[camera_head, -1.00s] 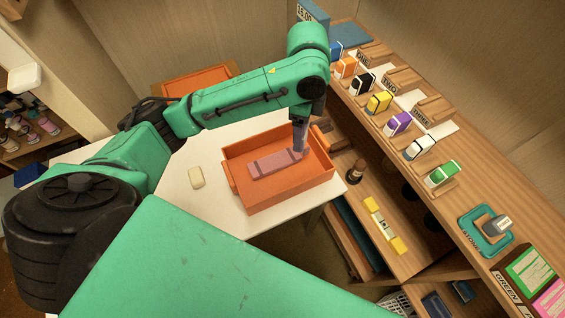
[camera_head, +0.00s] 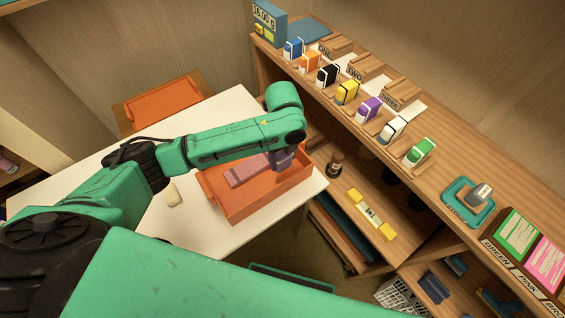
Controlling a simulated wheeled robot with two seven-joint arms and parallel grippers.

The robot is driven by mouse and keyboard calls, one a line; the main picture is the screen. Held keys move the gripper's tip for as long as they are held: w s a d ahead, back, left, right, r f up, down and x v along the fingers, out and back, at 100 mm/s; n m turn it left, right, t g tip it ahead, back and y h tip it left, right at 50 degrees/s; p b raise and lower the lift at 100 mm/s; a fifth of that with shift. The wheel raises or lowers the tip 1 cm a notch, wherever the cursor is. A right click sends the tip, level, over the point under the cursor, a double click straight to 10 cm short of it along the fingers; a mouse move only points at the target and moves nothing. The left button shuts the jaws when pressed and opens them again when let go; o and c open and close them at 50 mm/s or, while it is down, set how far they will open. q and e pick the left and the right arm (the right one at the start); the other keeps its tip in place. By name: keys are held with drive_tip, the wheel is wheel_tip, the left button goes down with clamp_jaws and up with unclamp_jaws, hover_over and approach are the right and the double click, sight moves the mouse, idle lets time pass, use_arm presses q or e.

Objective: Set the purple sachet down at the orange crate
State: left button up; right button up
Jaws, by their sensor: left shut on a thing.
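The orange crate (camera_head: 240,203) stands on the white table. The flat mauve-purple sachet (camera_head: 246,172) is inside the crate's outline, with a darker band across it. My left gripper (camera_head: 281,163) reaches down over the right part of the crate and is shut on the sachet's right end. My arm partly covers the crate's far side and the fingertips. I cannot tell whether the sachet touches the crate floor. My right gripper is not in view.
A cream block (camera_head: 174,194) lies on the white table (camera_head: 215,119) left of the crate. Another orange tray (camera_head: 162,101) is behind. A wooden shelf on the right holds several coloured boxes (camera_head: 368,109) and a teal stand (camera_head: 468,203). A dark bottle (camera_head: 335,164) stands lower down.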

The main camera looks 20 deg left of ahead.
sight(283, 164)
use_arm(q)
drive_tip(key=shift+f, duration=1.6)
drive_tip(key=o, duration=1.3)
drive_tip(key=shift+f, duration=0.1)
drive_tip(key=shift+o, duration=0.2)
wheel_tip(283, 164, up, 12)
drive_tip(key=shift+r, duration=0.2)
drive_tip(key=shift+s+f, duration=0.1)
